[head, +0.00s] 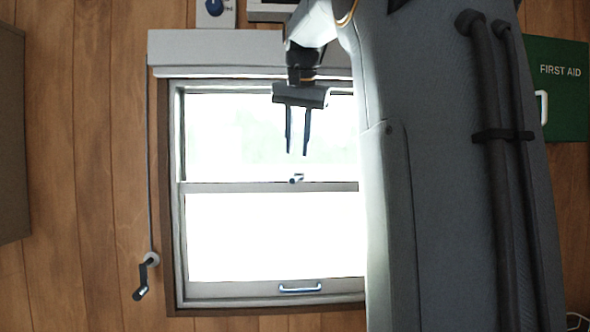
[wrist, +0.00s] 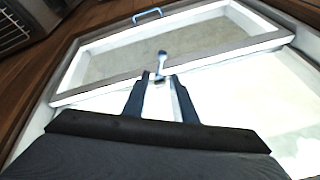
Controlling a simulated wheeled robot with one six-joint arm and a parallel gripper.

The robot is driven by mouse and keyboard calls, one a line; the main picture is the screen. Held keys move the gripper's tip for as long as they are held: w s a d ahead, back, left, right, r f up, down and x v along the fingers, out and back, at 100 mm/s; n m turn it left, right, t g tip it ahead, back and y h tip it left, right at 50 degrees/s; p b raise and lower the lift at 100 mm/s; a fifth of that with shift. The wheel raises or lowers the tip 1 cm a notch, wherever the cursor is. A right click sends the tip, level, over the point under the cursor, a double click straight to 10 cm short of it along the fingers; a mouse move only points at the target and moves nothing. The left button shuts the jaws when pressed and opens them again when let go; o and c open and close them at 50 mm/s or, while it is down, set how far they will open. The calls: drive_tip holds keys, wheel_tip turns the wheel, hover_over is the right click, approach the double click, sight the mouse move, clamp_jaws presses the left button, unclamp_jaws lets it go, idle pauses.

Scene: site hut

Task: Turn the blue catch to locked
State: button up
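The window catch (head: 296,179) is a small pale blue-grey lever on the meeting rail (head: 240,187) between the two window panes. It also shows in the wrist view (wrist: 162,62), just beyond my fingertips, with its lower end partly between them. Its exact turn is hard to tell at this size. My gripper (head: 297,153) points down in front of the upper pane, its two dark fingers apart with nothing held. In the head view the tips end a little above the catch. The fingers (wrist: 159,79) frame the catch's near end in the wrist view; contact cannot be told.
A blue pull handle (head: 300,288) is on the lower sash rail. A crank (head: 146,275) hangs on a rod at the left of the window. A blind housing (head: 215,48) runs above. A green first aid box (head: 562,85) is at right, partly behind my arm.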

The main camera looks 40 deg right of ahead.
sight(295, 179)
drive_tip(key=shift+p+x, duration=0.9)
drive_tip(key=shift+x, duration=2.95)
clamp_jaws()
